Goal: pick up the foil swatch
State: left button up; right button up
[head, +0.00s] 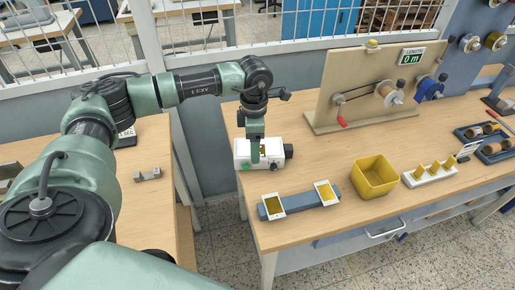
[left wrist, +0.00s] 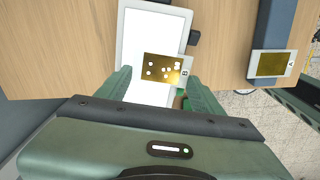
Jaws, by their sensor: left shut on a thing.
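The foil swatch (left wrist: 160,67) is a gold piece with several white dots and a white edge marked B. In the left wrist view it sits between the fingertips of my left gripper (left wrist: 158,85), which is shut on it. In the head view my left gripper (head: 256,158) points down at the white box (head: 243,158), and only a little gold shows beside the fingers. The bright white top of the box (left wrist: 137,38) lies behind the swatch. I cannot tell whether the swatch touches it. My right gripper is not in view.
A grey-blue bar (head: 299,203) bears two white-framed gold swatches, left (head: 272,205) and right (head: 325,192). A yellow bin (head: 374,176) and a white rack (head: 430,175) with gold pieces stand to the right. A winder board (head: 350,85) stands behind. The table's front left is clear.

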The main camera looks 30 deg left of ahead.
pick_arm(q)
jog(key=shift+r, duration=0.1)
notch_tip(320, 180, up, 20)
jog(key=b, duration=0.3)
dwell(1.0)
